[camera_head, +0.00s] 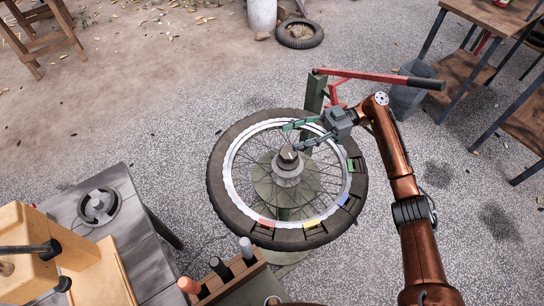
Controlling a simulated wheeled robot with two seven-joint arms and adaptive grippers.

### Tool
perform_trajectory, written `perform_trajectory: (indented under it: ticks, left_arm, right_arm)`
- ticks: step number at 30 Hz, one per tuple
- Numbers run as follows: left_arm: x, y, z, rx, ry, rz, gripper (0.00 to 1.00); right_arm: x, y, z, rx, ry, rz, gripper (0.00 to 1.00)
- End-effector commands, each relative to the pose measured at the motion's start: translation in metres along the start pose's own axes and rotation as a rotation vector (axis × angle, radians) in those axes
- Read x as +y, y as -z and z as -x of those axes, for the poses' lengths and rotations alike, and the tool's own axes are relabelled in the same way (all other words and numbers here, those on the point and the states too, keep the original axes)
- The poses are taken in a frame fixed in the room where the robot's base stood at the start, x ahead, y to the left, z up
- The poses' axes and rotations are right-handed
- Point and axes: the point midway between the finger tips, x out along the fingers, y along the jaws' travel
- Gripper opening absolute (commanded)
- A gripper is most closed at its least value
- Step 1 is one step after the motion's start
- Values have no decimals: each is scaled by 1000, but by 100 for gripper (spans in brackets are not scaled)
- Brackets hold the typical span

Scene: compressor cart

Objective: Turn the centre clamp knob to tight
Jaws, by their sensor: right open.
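The centre clamp knob (288,157) is a dark grey cap on a lighter round hub, in the middle of a spoked wheel (222,160) with a black tyre. The wheel lies flat on a green stand. My right gripper (291,137) reaches in from the right over the wheel. Its two fingers are spread apart with nothing between them. In the picture the lower fingertip is just above the knob; I cannot tell whether it touches. No mark showing how tight the knob is can be made out. My left gripper is not in view.
A red lever with a black grip (428,83) stands behind the wheel. A wooden rack of handled tools (233,278) is at the front. A grey table (125,195) with a round dial is at left. Benches stand at right. Paved floor around the stand is mostly open.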

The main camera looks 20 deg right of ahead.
Motion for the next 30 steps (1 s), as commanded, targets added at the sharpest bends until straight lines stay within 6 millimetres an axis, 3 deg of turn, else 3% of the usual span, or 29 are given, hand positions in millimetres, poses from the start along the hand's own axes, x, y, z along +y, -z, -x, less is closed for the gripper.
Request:
perform_trajectory:
  ticks: [5, 17, 24, 30]
  left_arm:
    - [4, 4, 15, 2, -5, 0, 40]
    - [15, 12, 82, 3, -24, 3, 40]
    - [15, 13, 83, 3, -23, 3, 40]
    - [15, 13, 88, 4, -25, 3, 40]
  right_arm:
    - [0, -20, 1, 0, -1, -4, 49]
    - [0, -86, -1, 0, -1, -6, 49]
    - [-1, -79, -49, -2, 2, 0, 49]
    - [-1, -79, -69, -1, 0, 0, 49]
